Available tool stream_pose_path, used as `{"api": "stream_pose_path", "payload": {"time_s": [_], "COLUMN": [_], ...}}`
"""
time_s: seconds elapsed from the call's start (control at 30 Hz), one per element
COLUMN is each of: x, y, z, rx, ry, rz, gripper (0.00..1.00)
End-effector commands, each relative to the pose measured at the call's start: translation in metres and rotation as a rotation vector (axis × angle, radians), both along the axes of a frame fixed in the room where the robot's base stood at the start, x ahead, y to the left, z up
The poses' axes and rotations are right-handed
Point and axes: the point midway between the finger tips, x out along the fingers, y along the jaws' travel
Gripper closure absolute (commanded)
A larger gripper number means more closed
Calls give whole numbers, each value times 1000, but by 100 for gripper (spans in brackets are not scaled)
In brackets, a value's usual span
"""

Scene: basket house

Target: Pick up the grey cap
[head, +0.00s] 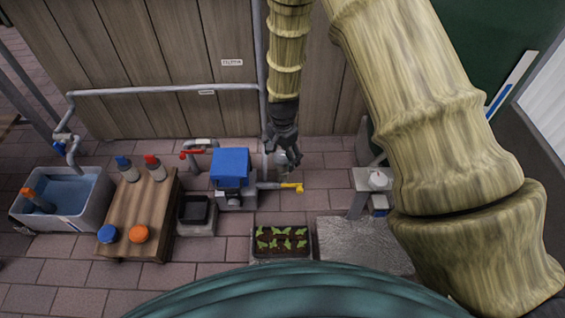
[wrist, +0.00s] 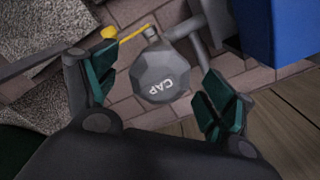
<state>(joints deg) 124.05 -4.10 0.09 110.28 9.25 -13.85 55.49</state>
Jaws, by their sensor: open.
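The grey cap (wrist: 160,78) shows in the wrist view as a faceted grey piece with the word CAP on it. It lies between the two open fingers of my gripper (wrist: 155,92), with gaps to both pads. In the head view the cap (head: 281,160) is partly hidden by my gripper (head: 287,158), which points down beside the blue-topped unit. The cap appears to sit at the end of a grey pipe; I cannot tell how it is attached.
The blue-topped unit (head: 231,167) stands close to the left, and a yellow-handled valve (head: 292,187) is just in front. A wooden wall (head: 180,60) rises behind. A seedling tray (head: 282,258), a wooden table (head: 140,205) and a water tub (head: 100,192) stand around.

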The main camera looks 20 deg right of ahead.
Motion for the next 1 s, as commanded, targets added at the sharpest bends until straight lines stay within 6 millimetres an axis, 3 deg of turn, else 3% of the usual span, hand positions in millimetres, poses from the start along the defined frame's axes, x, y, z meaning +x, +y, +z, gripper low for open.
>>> {"api": "stream_pose_path", "payload": {"time_s": [0.07, 0.33, 0.6, 1.0], "x": [0, 0, 0, 0], "y": [0, 0, 0, 0], "z": [-10, -9, -10, -4], "rx": [0, 0, 0, 0], "ry": [0, 0, 0, 0], "rz": [0, 0, 0, 0], "gripper": [17, 17, 66, 67]}}
